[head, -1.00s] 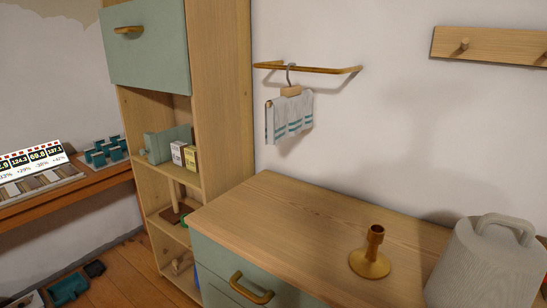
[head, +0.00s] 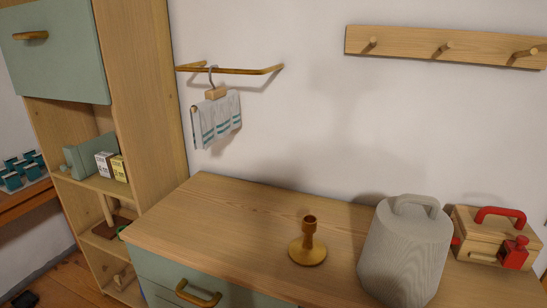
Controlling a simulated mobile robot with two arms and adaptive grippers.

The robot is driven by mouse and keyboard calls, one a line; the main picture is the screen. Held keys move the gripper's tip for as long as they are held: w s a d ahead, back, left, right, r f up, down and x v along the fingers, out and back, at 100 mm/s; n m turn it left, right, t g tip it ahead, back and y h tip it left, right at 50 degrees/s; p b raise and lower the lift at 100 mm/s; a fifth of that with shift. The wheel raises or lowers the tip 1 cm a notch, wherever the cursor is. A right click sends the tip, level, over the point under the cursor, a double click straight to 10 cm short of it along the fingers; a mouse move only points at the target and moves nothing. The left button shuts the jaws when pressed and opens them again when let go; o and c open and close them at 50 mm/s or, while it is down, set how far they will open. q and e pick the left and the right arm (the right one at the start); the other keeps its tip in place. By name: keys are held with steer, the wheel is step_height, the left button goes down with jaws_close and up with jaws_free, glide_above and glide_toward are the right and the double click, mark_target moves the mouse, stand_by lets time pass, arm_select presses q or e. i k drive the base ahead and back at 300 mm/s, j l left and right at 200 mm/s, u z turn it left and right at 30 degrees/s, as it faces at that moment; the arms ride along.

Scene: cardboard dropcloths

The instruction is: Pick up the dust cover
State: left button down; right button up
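A grey, finely ribbed cover (head: 404,254) with a loop handle on top, which looks like the dust cover, stands upright on the wooden cabinet top at the right of the head view. Its handle (head: 416,205) arches above its rounded top. Whether anything is under it is hidden. Neither of my grippers shows in the head view.
A wooden candlestick (head: 308,246) stands left of the cover. A wooden box with red parts (head: 490,236) sits close behind it on the right. The left part of the cabinet top (head: 205,220) is clear. A towel (head: 217,119) hangs from a wall rail; a peg rack (head: 440,47) is above.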

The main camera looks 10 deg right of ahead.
mark_target(402, 262)
steer(key=z, duration=1.4)
